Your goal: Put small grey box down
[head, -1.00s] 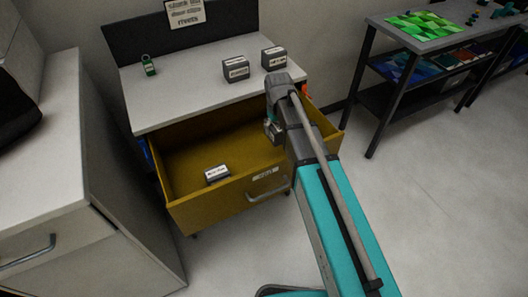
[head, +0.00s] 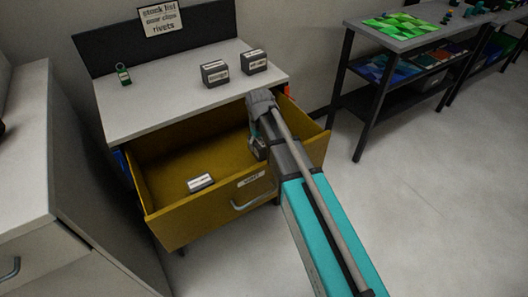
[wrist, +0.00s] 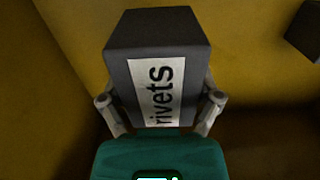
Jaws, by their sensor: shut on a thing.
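A small grey box (wrist: 158,35) with a white "rivets" label fills the middle of the wrist view. My gripper (wrist: 160,101) is shut on it, one finger on each side. The yellow drawer (head: 205,222) is pulled open, and its yellow inside surrounds the box in the wrist view. In the head view my gripper (head: 258,146) is at the right part of the drawer, and my arm hides most of the held box. I cannot tell whether the box touches the drawer floor.
Another grey box (head: 200,183) lies at the drawer's front left. The drawer floor between has free room. A dark shelf table (head: 400,42) stands at right.

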